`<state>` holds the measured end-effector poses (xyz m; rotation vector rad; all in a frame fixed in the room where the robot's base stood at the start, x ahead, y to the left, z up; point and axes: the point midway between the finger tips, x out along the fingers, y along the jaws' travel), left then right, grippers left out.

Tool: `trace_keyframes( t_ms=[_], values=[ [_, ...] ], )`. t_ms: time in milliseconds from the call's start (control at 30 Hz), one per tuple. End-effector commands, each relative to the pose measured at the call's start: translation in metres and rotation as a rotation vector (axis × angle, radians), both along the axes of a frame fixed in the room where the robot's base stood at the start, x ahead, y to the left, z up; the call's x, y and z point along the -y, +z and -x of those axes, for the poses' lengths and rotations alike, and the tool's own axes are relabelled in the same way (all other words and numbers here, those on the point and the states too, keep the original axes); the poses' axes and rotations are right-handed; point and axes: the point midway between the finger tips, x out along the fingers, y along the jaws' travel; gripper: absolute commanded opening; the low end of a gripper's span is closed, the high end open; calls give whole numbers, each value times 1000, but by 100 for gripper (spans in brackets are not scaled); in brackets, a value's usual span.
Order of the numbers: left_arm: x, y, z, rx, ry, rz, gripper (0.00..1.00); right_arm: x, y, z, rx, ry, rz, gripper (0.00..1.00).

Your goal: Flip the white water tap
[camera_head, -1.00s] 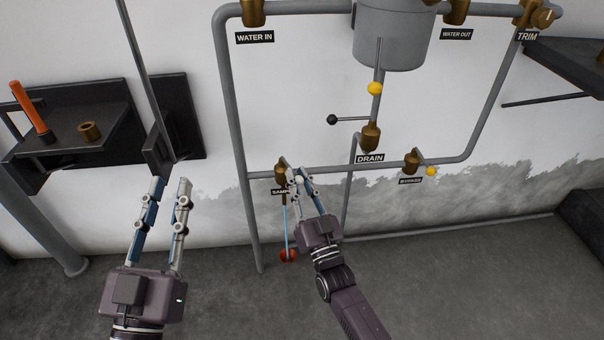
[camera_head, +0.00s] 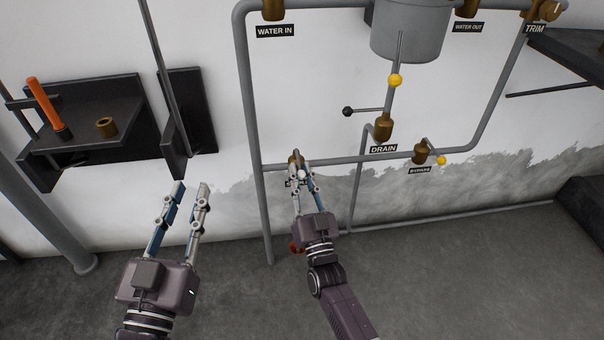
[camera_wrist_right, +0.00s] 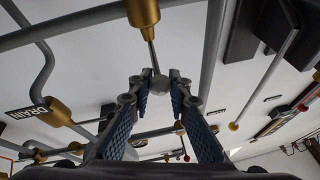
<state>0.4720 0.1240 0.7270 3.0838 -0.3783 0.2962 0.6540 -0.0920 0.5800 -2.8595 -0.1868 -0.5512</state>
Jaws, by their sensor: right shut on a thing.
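The white tap is a brass valve (camera_head: 295,157) on the lower grey pipe, with a thin lever ending in a white ball (camera_head: 302,174). In the right wrist view the brass body (camera_wrist_right: 143,12) is at the top, and its rod leads to the white ball (camera_wrist_right: 160,84). My right gripper (camera_head: 300,177) is at the tap, its fingertips closed around the white ball; they also show in the right wrist view (camera_wrist_right: 158,80). The gripper hides part of the lever and the label there. My left gripper (camera_head: 191,188) is open and empty, left of the pipes.
The drain valve (camera_head: 384,127) with a black-ball lever (camera_head: 348,111) is up and right. The bypass valve (camera_head: 421,154) has a yellow ball (camera_head: 441,160). A dark shelf (camera_head: 80,110) is at left. A red ball (camera_head: 296,246) shows partly behind my right gripper.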

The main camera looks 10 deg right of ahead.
Motion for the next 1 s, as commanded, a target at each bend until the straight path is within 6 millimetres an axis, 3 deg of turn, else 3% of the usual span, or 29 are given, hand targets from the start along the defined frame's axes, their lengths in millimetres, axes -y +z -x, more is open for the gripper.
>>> trace_keyframes(
  t_ms=[33, 233, 267, 467, 767, 1000],
  values=[
    [0, -1, 0, -1, 0, 0, 24, -7, -7, 1, -16, 13, 4, 0],
    [0, -1, 0, -1, 0, 0, 24, -8, -6, 1, -15, 13, 5, 0],
    [0, -1, 0, -1, 0, 0, 24, -8, -6, 1, -15, 12, 4, 20],
    [0, -1, 0, -1, 0, 0, 24, -6, -4, 0, -10, 10, 3, 42],
    [1, -1, 0, -2, -2, 1, 24, -3, -2, 1, -5, 6, 2, 42],
    [0, -1, 0, -1, -1, 1, 24, -1, -14, 28, -9, 7, 2, 42]
  ],
)
